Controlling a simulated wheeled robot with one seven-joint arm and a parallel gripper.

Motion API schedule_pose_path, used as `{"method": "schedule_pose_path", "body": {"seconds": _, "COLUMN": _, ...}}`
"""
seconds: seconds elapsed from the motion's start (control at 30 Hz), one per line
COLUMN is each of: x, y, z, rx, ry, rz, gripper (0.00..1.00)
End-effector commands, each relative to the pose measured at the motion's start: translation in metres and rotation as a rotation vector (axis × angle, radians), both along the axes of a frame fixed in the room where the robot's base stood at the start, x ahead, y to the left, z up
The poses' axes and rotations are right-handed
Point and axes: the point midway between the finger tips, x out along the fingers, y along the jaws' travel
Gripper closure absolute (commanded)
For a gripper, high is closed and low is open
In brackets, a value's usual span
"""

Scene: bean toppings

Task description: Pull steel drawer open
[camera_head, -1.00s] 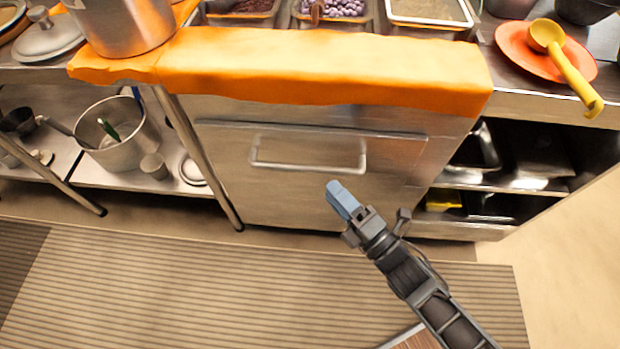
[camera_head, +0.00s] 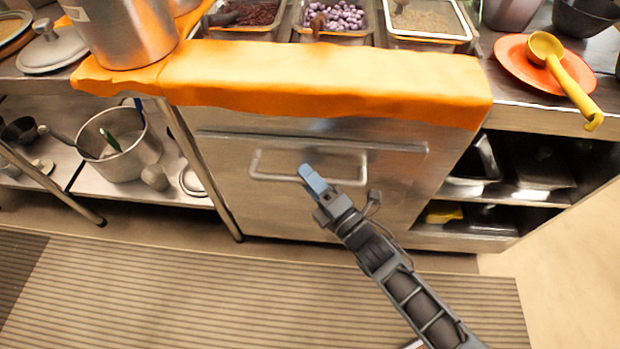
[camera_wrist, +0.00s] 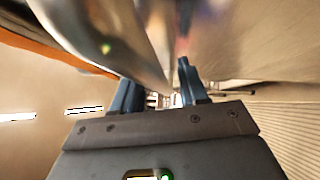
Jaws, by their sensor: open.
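The steel drawer (camera_head: 290,205) is a flat metal front under the counter, with a pale bar handle (camera_head: 265,178) near its top. It looks closed in the head view. I cannot tell whether the handle bar lies between the fingers.
An orange cloth (camera_head: 320,80) hangs over the counter edge above the drawer. Open shelves with trays (camera_head: 540,165) are at right. A lower shelf with a steel pot (camera_head: 135,165) is at left. A ribbed mat (camera_head: 200,305) covers the clear floor in front.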

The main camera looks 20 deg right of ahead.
Motion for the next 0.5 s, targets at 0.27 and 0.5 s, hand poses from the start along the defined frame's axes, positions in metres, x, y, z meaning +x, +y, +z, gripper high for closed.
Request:
{"method": "schedule_pose_path", "body": {"seconds": 0.27, "x": -0.0003, "y": -0.0001, "z": 0.0001, "rx": 0.0, "ry": 0.0, "rz": 0.0, "gripper": 0.76}}
{"method": "schedule_pose_path", "body": {"seconds": 0.5, "x": -0.0004, "y": -0.0001, "z": -0.0001, "rx": 0.001, "ry": 0.0, "rz": 0.0, "gripper": 0.99}}
